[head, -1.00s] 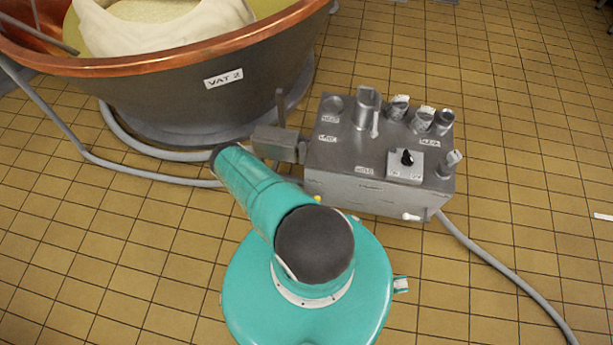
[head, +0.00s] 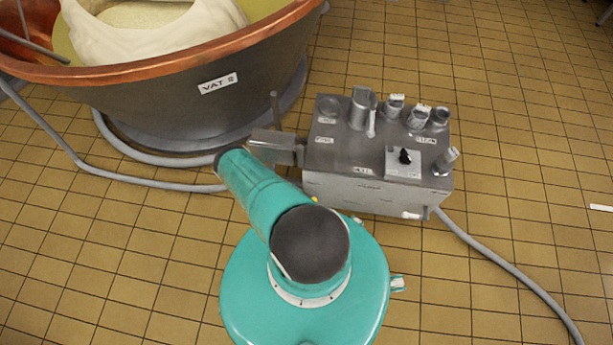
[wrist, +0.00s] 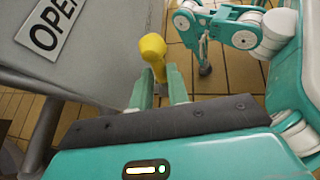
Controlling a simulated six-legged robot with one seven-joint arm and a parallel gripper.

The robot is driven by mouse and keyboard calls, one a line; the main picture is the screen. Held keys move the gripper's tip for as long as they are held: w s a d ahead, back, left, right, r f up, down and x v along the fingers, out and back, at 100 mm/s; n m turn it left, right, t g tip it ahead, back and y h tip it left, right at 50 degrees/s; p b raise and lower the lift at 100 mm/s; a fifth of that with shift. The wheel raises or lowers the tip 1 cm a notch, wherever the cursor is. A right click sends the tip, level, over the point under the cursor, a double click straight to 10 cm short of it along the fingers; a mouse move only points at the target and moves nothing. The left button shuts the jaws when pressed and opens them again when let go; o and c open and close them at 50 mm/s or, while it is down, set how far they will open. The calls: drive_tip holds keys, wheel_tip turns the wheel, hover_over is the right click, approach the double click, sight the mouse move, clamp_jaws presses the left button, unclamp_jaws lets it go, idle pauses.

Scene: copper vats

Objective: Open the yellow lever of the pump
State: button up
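The pump is a grey metal box (head: 340,190) in the middle of the head view, with pipe stubs, a black knob and small labels. A yellow spot (head: 314,199), likely the lever, shows at its lower front edge, mostly hidden by my teal arm. In the wrist view the yellow lever (wrist: 153,48) has a rounded head and a stem running down between my fingertips. My gripper (wrist: 159,78) is open, with one finger on each side of the stem; I cannot tell whether either touches it. The gripper is hidden in the head view.
A plate marked OPEN (wrist: 50,24) is on the grey surface left of the lever. The copper-rimmed VAT 2 (head: 190,110) stands behind left. Grey hoses (head: 500,265) run over the tiled floor.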

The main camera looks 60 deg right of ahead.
drive_tip(key=o, duration=0.4)
drive_tip(key=shift+c, duration=0.2)
drive_tip(key=v, duration=1.3)
drive_tip(key=shift+w+a+r, duration=0.15)
drive_tip(key=shift+w+r, duration=0.1)
